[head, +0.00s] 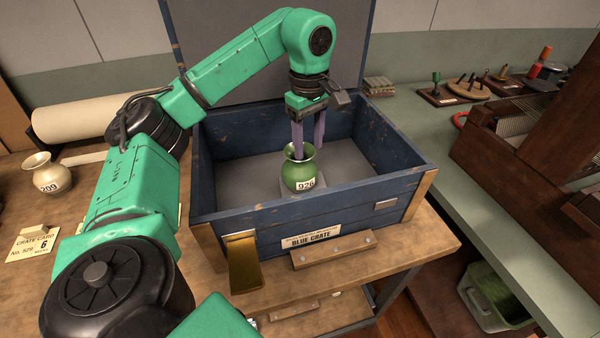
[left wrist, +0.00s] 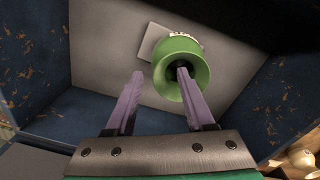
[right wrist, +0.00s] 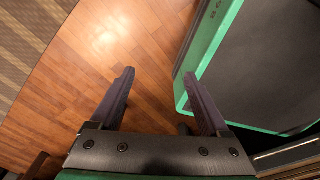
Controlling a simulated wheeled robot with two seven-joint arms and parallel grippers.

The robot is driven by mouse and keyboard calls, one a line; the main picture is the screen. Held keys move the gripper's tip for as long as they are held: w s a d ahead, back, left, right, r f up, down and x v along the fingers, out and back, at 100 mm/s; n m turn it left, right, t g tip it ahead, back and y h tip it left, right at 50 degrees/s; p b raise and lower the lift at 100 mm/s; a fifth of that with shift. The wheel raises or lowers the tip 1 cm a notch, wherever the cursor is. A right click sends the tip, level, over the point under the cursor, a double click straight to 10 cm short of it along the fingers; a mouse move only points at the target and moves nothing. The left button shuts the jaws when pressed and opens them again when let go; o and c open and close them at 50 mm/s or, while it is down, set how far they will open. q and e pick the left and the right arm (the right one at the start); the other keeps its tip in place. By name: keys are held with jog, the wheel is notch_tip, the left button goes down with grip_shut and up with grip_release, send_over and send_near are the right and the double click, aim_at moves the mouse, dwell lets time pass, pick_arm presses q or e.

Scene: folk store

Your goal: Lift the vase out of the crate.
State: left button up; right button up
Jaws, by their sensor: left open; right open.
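The green vase (head: 299,178) with a "026" label stands upright inside the blue crate (head: 245,222), on a small pale pad. The crate's lid is raised at the back. My left gripper (head: 308,142) is open and points down into the crate at the vase's mouth. In the left wrist view, one finger of this gripper (left wrist: 160,73) overlaps the vase's opening (left wrist: 166,84) and the other is outside the rim to the left. I cannot tell whether the first finger is inside the neck or above it. My right gripper (right wrist: 159,76) is open and empty above the floor.
A cream vase (head: 48,174) and a crate card (head: 32,242) are on the wooden table to the left. A brass hasp (head: 242,262) hangs on the crate's front. A green counter (head: 455,165) with small tools is to the right. The crate floor around the vase is clear.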

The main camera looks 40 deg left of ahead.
aim_at(309, 165)
pick_arm(q)
jog(key=f, duration=0.7)
jog(key=shift+w+a+p, duration=0.1)
jog(key=shift+w+p, duration=0.15)
jog(key=shift+p, duration=0.1)
jog(key=shift+f, duration=0.35)
jog(key=shift+w, duration=0.15)
grip_shut()
pick_arm(e)
jog(key=shift+w+a+r, duration=0.4)
jog(key=shift+w+a, duration=0.1)
jog(key=shift+w, duration=0.25)
